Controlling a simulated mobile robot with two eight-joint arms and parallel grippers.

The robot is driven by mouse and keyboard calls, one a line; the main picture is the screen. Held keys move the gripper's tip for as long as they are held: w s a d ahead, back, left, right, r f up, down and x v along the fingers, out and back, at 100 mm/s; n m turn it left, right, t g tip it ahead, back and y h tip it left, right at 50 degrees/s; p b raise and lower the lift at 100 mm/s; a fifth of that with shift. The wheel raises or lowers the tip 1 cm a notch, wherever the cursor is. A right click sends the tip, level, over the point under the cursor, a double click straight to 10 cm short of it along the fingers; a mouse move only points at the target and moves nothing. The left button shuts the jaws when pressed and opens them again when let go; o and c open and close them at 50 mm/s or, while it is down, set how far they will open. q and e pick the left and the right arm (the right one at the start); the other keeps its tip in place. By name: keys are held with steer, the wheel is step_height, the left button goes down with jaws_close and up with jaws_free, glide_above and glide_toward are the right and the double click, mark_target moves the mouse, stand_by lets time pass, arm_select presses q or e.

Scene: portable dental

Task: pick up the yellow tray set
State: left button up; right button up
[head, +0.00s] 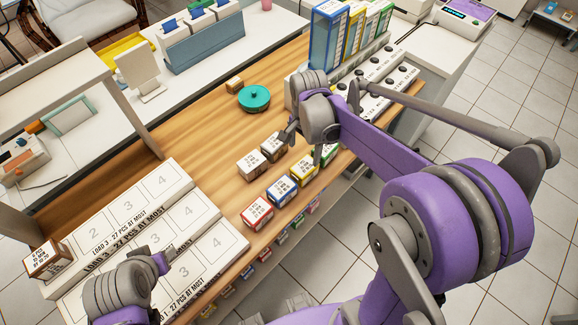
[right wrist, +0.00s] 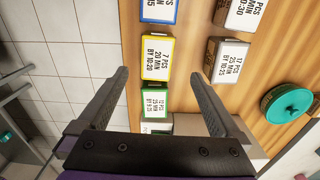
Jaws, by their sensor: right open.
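A small box with yellow edges and a white label, likely the yellow tray set (head: 303,170), stands on the wooden table in a row between a blue-edged box and a green-edged box. In the right wrist view, the yellow-edged box (right wrist: 157,57) lies ahead, between the lines of the two fingers. My right gripper (right wrist: 159,73) is open and empty, its fingers apart on either side of the row. In the head view my right gripper (head: 287,134) is above the table by the boxes, partly hidden by its wrist. My left gripper (head: 160,262) is at the lower left, its jaws unclear.
The green-edged box (right wrist: 154,104) shows between my right fingers. Blue-edged (head: 280,191) and red-edged (head: 257,213) boxes continue the row near the table edge. Brown boxes (head: 251,164) stand beside it. A teal round object (head: 254,98) and numbered white trays (head: 214,249) are on the table.

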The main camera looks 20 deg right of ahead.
mark_target(305, 166)
steer(key=f, duration=0.4)
steer(key=shift+s+d, duration=0.15)
steer(key=shift+s, duration=0.1)
steer(key=shift+d+f, duration=0.1)
steer(key=shift+f, duration=2.95)
jaws_close()
